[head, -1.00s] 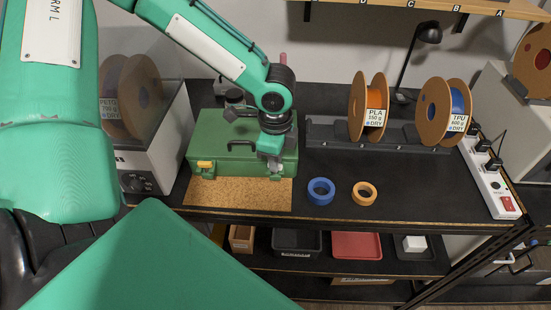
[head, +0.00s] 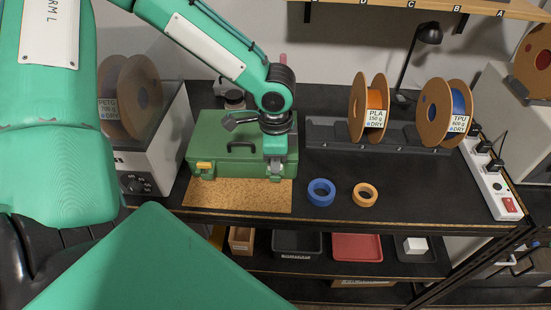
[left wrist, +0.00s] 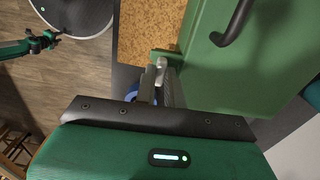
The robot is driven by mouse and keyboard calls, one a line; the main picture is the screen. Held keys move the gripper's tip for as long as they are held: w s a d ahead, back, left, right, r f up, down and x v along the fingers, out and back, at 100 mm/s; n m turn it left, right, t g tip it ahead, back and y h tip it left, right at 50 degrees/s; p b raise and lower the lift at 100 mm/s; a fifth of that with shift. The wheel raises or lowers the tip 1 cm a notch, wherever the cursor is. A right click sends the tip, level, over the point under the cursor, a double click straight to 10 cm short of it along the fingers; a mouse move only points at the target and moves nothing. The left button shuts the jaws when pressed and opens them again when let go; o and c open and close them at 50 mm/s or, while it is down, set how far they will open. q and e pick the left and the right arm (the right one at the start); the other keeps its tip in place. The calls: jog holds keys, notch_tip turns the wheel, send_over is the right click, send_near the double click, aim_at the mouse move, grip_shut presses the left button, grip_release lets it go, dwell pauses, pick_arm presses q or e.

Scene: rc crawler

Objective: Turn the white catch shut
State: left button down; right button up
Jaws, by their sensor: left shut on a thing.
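A green case (head: 225,130) with a dark handle stands on a cork mat (head: 240,195), lid down. A yellow catch (head: 205,165) is at its front left. My left gripper (head: 274,168) points down at the front right of the case. In the left wrist view its narrow fingers (left wrist: 158,88) are shut on the small pale catch (left wrist: 161,63) at the case's edge. The fingers hide much of this catch, so its exact angle is unclear. My right arm's end (left wrist: 38,42) seems to show small at the left wrist view's far left; its jaws are too small to read.
A blue tape ring (head: 321,192) and an orange one (head: 364,195) lie right of the mat. A filament dryer (head: 150,160) stands left of the case. Spools (head: 368,107) stand on a dark rack behind. A power strip (head: 492,185) lies at the right edge.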

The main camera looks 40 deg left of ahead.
pick_arm(q)
jog(key=c, duration=1.8)
grip_release()
jog(key=shift+o, duration=0.2)
pick_arm(e)
jog(key=shift+a, duration=0.15)
jog(key=shift+a, duration=0.15)
pick_arm(q)
notch_tip(320, 180, up, 14)
pick_arm(e)
jog(key=shift+d+f, duration=0.1)
jog(key=shift+d, duration=0.15)
pick_arm(q)
jog(key=shift+f, duration=0.2)
pick_arm(e)
jog(key=shift+s, duration=0.15)
